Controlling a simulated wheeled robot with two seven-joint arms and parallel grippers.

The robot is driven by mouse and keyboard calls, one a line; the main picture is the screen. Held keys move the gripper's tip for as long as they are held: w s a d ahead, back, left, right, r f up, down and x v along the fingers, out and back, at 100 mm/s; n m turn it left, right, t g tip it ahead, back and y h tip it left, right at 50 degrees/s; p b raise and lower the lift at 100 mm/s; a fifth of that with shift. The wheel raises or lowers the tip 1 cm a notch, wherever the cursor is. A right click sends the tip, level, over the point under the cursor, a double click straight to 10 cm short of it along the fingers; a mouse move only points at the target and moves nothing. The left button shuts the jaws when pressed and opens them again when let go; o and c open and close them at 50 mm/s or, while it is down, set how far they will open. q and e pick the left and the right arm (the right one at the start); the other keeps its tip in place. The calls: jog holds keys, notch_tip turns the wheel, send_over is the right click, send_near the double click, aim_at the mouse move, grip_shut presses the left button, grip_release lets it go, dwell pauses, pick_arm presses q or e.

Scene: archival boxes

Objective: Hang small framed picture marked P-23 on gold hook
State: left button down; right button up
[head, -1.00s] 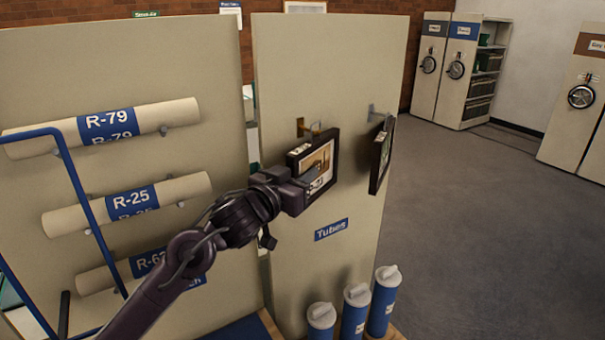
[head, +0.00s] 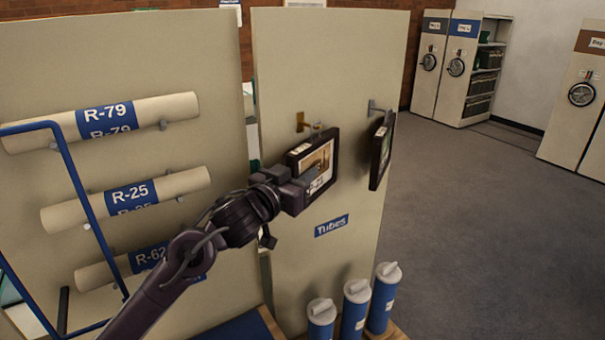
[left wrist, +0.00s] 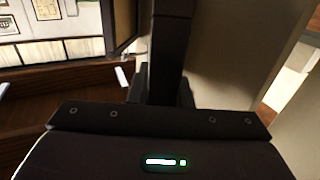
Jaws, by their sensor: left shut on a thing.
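A small dark-framed picture (head: 318,166) with a light brown image is upright in front of the beige panel. My left gripper (head: 303,186) is shut on its lower left part. In the left wrist view, a dark upright bar (left wrist: 168,50) is close to the camera; I cannot tell what it is. The gold hook (head: 302,122) is on the panel just above the picture. I cannot tell whether the picture touches the hook. The P-23 mark cannot be read. My right gripper is not in view.
A second dark-framed picture (head: 381,154) hangs at a grey hook (head: 374,107) close to the right. Blue tubes with white caps (head: 354,312) stand below. Rolls on pegs (head: 130,193) and a blue rail (head: 70,175) are at left. The floor at right is clear.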

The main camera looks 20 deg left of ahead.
pick_arm(q)
jog(key=shift+r, duration=0.1)
jog(key=c, duration=1.3)
grip_release()
jog(key=shift+o, duration=0.2)
